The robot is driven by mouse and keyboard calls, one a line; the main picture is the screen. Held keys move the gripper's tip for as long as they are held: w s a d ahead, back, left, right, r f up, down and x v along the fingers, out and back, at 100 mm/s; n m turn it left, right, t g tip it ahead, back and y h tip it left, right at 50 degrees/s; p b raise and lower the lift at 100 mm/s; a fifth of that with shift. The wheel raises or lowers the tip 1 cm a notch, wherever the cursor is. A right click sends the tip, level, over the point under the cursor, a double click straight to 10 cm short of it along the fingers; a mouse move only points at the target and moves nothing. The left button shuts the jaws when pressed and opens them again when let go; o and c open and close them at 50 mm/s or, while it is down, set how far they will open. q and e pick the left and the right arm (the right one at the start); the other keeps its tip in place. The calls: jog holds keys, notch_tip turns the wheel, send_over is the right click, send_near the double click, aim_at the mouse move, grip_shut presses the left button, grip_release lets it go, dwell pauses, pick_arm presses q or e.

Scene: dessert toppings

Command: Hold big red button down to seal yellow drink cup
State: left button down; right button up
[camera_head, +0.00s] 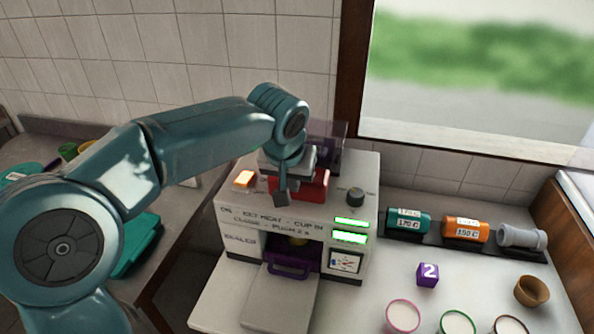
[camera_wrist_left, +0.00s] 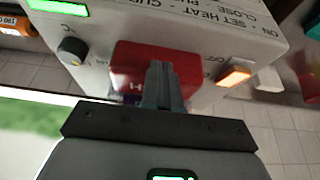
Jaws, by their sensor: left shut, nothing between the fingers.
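The sealer (camera_head: 235,220) is a white box machine on the counter. Its big red button (camera_head: 315,188) is on top, and it also shows in the wrist view (camera_wrist_left: 135,62). My left gripper (camera_head: 281,197) is shut and empty, at the button's left front side in the head view. In the wrist view its fingers (camera_wrist_left: 161,72) overlap the red button; I cannot tell whether they press it. A bit of yellow, perhaps the drink cup (camera_head: 298,240), shows inside the sealer's front opening, mostly hidden behind a purple handle (camera_head: 288,265). My right gripper is out of view.
The sealer has a lit orange switch (camera_head: 243,179), a dark knob (camera_head: 355,195) and green displays (camera_head: 349,237). Labelled canisters (camera_head: 408,224), a purple cube (camera_head: 428,275), a brown bowl (camera_head: 531,291) and several cups stand to the right. Tiled wall is behind.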

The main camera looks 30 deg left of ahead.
pick_arm(q)
notch_tip(320, 180, up, 8)
jog(key=s+p, duration=0.1)
jog(key=p, duration=0.5)
jog(key=shift+w+d, duration=0.1)
jog(key=shift+w, duration=0.05)
jog(key=shift+s, duration=0.35)
